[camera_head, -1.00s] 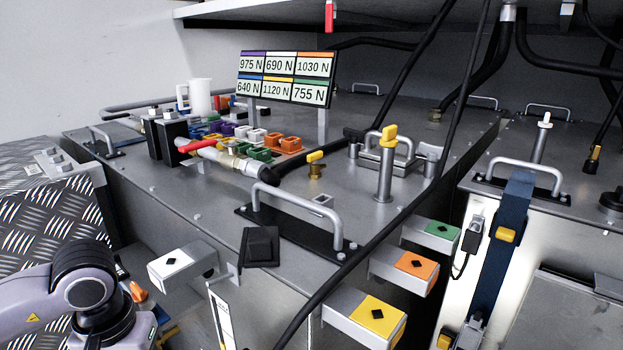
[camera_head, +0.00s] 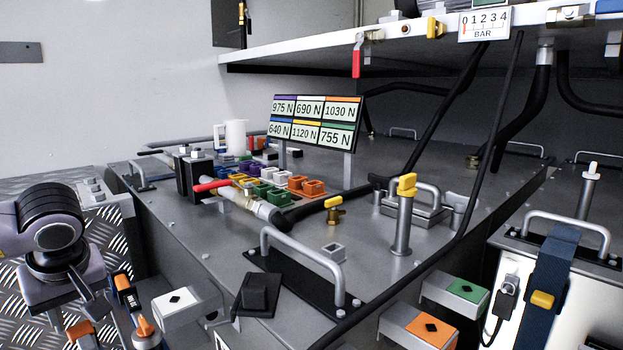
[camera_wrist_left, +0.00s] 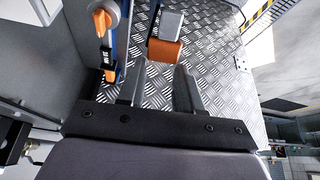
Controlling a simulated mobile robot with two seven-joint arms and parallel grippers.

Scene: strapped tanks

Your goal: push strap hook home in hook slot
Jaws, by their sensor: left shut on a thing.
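My left gripper (camera_head: 78,314) reaches down at the lower left in the head view. In the left wrist view its two fingers (camera_wrist_left: 160,66) stand apart with an orange-and-grey piece (camera_wrist_left: 165,48) at their tips. The orange end of this piece (camera_head: 80,331) also shows between the fingers in the head view. It looks like the strap hook, and the gripper is shut on it. A dark strap fitting with orange (camera_head: 123,281) and an orange knob (camera_head: 145,326) stand just right of the gripper. I cannot make out the hook slot. My right gripper is out of view.
A white block with a black diamond (camera_head: 176,300) juts out right of the gripper, beside the grey tank (camera_head: 215,240). A handle (camera_head: 310,262) rises from the tank top. Tread-plate floor (camera_wrist_left: 215,60) lies below. A blue strap (camera_head: 545,285) hangs at the right.

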